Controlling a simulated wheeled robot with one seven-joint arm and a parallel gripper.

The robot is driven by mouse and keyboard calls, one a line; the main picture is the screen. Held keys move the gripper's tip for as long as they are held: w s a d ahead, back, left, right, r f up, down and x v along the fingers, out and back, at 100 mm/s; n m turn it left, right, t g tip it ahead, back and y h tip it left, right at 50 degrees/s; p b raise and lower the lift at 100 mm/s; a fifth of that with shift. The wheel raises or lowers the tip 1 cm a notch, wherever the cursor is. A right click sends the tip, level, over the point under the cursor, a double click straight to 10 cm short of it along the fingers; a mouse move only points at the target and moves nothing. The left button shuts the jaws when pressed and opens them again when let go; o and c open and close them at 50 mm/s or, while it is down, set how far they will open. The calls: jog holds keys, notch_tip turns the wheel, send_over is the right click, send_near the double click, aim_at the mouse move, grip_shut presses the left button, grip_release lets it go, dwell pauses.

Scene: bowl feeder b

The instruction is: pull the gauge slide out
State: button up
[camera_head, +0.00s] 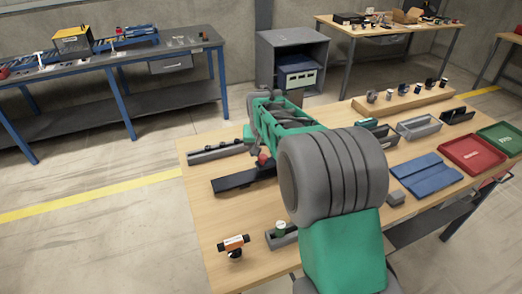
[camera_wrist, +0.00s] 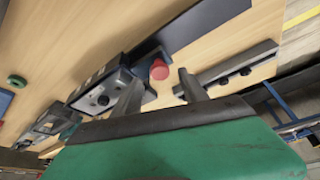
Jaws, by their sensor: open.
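A red knob (camera_wrist: 159,70) stands at the end of a long dark flat plate (camera_wrist: 205,25) in the wrist view; I take these for the gauge slide, though I cannot tell which part slides. In the head view the knob (camera_head: 263,159) and dark plate (camera_head: 236,181) lie left of my arm on the wooden table. My gripper (camera_wrist: 160,80) is open, with one finger on each side of the knob in the picture. I cannot tell whether the fingers reach its height or touch it. In the head view my arm hides the fingertips.
A grey bar with dark bolts (camera_wrist: 232,70) lies close to one finger. A metal and black block (camera_wrist: 96,97) is near the other. Bare wood lies front left.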

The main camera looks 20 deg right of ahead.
jog(key=shift+x, duration=1.4)
jog(key=shift+c, duration=0.4)
grip_shut()
